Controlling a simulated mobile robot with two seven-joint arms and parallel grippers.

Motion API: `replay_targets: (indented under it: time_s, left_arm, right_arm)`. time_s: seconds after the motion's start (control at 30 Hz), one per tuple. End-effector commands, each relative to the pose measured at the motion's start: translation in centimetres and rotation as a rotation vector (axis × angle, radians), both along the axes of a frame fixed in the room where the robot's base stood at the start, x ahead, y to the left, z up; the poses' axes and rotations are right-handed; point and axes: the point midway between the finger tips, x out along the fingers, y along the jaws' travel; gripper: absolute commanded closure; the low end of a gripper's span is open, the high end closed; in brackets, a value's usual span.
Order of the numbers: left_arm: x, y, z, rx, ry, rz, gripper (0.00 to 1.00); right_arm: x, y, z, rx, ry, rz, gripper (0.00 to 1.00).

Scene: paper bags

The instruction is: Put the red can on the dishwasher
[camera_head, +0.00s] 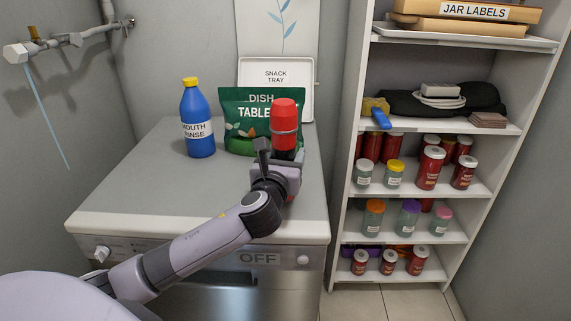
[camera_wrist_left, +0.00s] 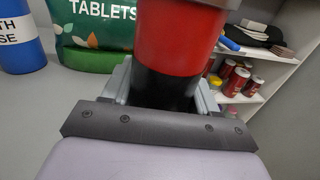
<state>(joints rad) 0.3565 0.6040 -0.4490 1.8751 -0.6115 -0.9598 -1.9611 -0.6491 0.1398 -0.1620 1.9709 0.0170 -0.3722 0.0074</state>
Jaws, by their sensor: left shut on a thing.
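The red can (camera_head: 285,112) is upright, with a dark lower part, and stands in my left gripper (camera_head: 282,158) over the right part of the dishwasher top (camera_head: 150,185). In the left wrist view the can (camera_wrist_left: 180,40) rises between the two fingers of the left gripper (camera_wrist_left: 165,90), which is shut on it. The fingers hide the can's base, so I cannot tell whether it touches the top. My right gripper is not in view.
A blue mouth rinse bottle (camera_head: 197,130) and a green dish tablets bag (camera_head: 245,133) stand at the back of the dishwasher top. A snack tray (camera_head: 297,75) leans behind. Shelves (camera_head: 475,125) with jars and cans stand at right. The top's front left is clear.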

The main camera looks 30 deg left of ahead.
Motion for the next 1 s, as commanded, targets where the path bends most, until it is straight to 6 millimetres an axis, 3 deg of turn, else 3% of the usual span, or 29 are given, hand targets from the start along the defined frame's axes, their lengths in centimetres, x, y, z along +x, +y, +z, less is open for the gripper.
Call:
replay_targets:
  time_s: [0.1,0.43,0.47,0.5,0.53,0.87,1.0]
  left_arm:
    - [0.0,0.0,-1.3,0.001,-0.002,0.001,0.83]
    - [0.0,0.0,-1.4,0.001,-0.003,0.000,0.83]
    - [0.0,0.0,-1.5,0.001,-0.001,0.000,0.32]
    - [0.0,0.0,-1.5,0.001,-0.001,0.000,0.19]
    - [0.0,0.0,-1.5,0.001,-0.001,0.000,0.16]
    - [0.0,0.0,-1.1,0.000,-0.001,0.000,0.16]
    - [-1.1,-0.5,-1.2,0.002,0.000,-0.002,0.16]
  right_arm:
    - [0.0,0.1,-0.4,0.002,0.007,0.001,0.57]
    - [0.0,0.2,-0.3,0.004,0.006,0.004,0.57]
    - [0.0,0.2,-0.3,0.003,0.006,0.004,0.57]
    - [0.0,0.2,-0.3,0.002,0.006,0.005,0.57]
    - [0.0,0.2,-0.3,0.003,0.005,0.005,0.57]
    - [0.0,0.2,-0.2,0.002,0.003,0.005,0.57]
    - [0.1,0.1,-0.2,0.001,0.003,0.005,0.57]
